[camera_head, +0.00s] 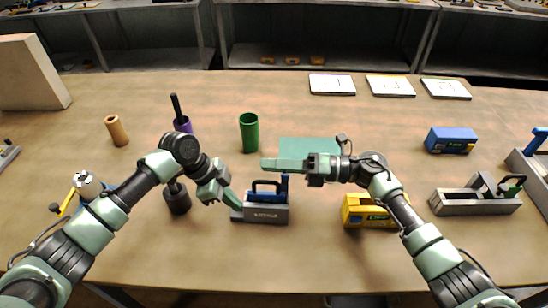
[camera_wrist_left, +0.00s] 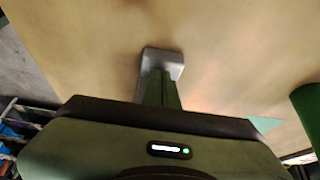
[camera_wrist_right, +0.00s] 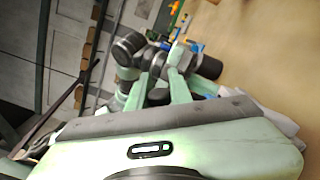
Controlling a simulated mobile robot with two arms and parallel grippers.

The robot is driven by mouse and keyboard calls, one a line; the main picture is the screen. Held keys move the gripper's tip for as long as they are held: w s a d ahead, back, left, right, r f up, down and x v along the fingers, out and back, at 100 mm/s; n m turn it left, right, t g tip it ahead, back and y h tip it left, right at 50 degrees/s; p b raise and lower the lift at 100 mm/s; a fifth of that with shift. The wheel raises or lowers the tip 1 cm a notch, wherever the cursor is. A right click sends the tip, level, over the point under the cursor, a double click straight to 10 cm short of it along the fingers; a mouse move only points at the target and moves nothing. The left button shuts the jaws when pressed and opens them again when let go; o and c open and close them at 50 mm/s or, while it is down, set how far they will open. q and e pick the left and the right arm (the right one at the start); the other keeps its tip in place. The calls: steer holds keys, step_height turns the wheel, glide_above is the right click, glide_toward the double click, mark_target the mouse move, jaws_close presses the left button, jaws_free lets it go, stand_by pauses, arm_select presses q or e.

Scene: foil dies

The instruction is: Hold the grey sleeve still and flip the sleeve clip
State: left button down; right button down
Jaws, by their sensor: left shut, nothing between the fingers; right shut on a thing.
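The grey sleeve (camera_head: 266,214) lies on the table in front of me, with the dark blue sleeve clip (camera_head: 284,183) standing up from its top. My left gripper (camera_head: 237,211) is shut and empty, its fingertips against or very near the sleeve's left end. In the left wrist view the shut fingers (camera_wrist_left: 160,92) point at a grey end of the sleeve (camera_wrist_left: 174,63). My right gripper (camera_head: 267,163) is above the sleeve, pointing left, shut on the clip's upper part. Its fingers mostly hide the hold. In the right wrist view the fingers (camera_wrist_right: 158,90) are slightly apart.
A green cup (camera_head: 249,133) stands behind the sleeve, near a green mat (camera_head: 310,148). A dark cylinder (camera_head: 177,198) stands left. A yellow box (camera_head: 368,212) lies right, near my right arm. A second grey holder (camera_head: 472,203) and a blue box (camera_head: 450,141) are farther right.

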steer(key=s+n, duration=0.2)
steer(key=n, duration=0.1)
steer(key=shift+f, duration=0.25)
steer(key=shift+s+f+n, duration=0.1)
steer(key=shift+s+n, duration=0.05)
steer(key=shift+n, duration=0.5)
steer(key=shift+s+f+n, duration=0.1)
steer(key=shift+s+n, duration=0.05)
steer(key=shift+n, duration=0.5)
steer(key=c, duration=1.3)
jaws_free()
steer(key=shift+f, duration=0.1)
steer(key=d, duration=1.2)
steer(key=shift+s, duration=0.4)
